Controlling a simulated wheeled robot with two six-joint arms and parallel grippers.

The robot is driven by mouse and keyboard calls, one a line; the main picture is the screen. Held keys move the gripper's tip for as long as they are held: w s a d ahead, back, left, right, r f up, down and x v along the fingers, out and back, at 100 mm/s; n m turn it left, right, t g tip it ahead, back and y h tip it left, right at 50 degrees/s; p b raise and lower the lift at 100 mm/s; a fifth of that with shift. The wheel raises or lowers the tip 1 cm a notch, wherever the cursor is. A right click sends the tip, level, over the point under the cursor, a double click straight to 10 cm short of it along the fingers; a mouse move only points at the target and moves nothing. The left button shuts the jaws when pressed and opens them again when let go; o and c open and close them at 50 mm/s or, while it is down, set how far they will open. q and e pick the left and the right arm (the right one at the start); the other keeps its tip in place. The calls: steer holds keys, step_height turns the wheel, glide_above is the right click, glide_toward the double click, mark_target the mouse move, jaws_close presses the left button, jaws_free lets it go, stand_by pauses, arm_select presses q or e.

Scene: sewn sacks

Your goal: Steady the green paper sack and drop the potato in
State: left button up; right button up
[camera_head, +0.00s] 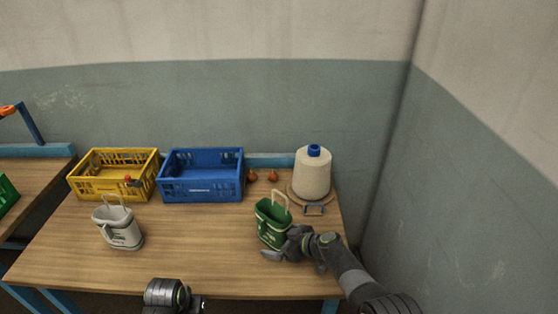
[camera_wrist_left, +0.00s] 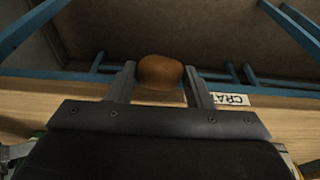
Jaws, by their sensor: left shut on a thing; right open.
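The green paper sack (camera_head: 268,228) stands open-topped near the right end of the table, with a pale loop handle above it. My right gripper (camera_head: 277,247) is open low at the sack's front right side; I cannot tell whether it touches the sack. The potato (camera_wrist_left: 159,72), brown and rounded, is between the fingers of my left gripper (camera_wrist_left: 161,80), which is shut on it. In the head view only part of my left arm shows at the bottom edge; the potato is not visible there.
A grey-white sack (camera_head: 121,229) stands at the left. Behind are a yellow crate (camera_head: 84,191), a blue crate (camera_head: 202,190), two small orange-brown things (camera_head: 262,177) and a cream thread cone (camera_head: 312,174). The middle of the wooden table (camera_head: 195,245) is clear.

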steer(key=c, duration=1.1)
arm_select(q)
steer(key=shift+m, duration=0.9)
steer(key=w+r, duration=0.2)
steer(key=w, duration=0.1)
steer(key=w+r, duration=0.1)
steer(key=w, duration=0.1)
steer(key=shift+r, duration=0.35)
steer(key=w+d+r+m+h, duration=0.1)
steer(key=w+d+r+m, duration=0.2)
steer(key=w+d+r, duration=0.7)
steer(key=w+d+r+m+h, duration=0.1)
steer(key=w+d+r+m, duration=0.1)
steer(key=w+d+r, duration=0.8)
steer(key=shift+s+d+f, duration=0.2)
steer(key=shift+s+f, duration=0.35)
steer(key=shift+f, duration=0.3)
steer(key=shift+s+d+f, duration=0.15)
steer(key=shift+s+f, duration=0.4)
steer(key=shift+f, duration=0.25)
